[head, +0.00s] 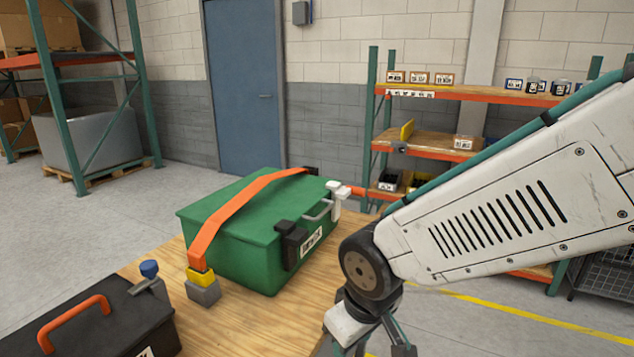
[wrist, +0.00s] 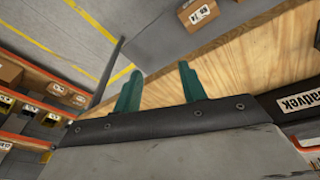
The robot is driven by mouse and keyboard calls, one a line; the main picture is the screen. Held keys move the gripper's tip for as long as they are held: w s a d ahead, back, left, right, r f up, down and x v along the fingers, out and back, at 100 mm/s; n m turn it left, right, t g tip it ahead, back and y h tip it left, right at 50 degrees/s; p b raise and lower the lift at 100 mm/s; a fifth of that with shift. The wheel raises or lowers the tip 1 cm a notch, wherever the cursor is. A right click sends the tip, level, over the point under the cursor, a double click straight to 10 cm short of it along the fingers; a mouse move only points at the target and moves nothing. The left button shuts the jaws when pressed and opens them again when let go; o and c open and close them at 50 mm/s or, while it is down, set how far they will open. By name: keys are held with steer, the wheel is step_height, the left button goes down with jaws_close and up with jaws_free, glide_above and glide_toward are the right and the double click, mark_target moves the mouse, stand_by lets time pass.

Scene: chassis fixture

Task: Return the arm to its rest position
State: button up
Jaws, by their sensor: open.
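My arm reaches in from the right in the head view, its large white link bent down at a dark round joint over the table's right edge. In the wrist view my gripper (wrist: 160,75) shows two teal fingers standing well apart with nothing between them. The fingers overlap the wooden table (wrist: 240,65) in that view. In the head view the arm's end is low in the picture and partly cut off by the bottom edge, to the right of the green case (head: 245,235). The gripper appears clear of the case.
An orange strap (head: 235,210) crosses the green case to a yellow-topped grey block (head: 203,288). A dark toolbox (head: 95,335) with an orange handle and a blue-knobbed clamp (head: 149,270) are at lower left. Shelving (head: 455,95) stands behind my arm. Open floor lies at left.

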steer(key=s+d+r+m, duration=0.3)
steer(key=s+d+r, duration=0.2)
steer(key=d, duration=0.5)
steer(key=s+d+r+m+g+h, duration=0.1)
steer(key=s+d+r+m, duration=0.3)
steer(key=d, duration=0.6)
steer(key=s+r, duration=0.2)
steer(key=s, duration=0.1)
steer(key=shift+s+d+r+m, duration=0.25)
steer(key=shift+d+m, duration=0.05)
steer(key=shift+c, duration=0.3)
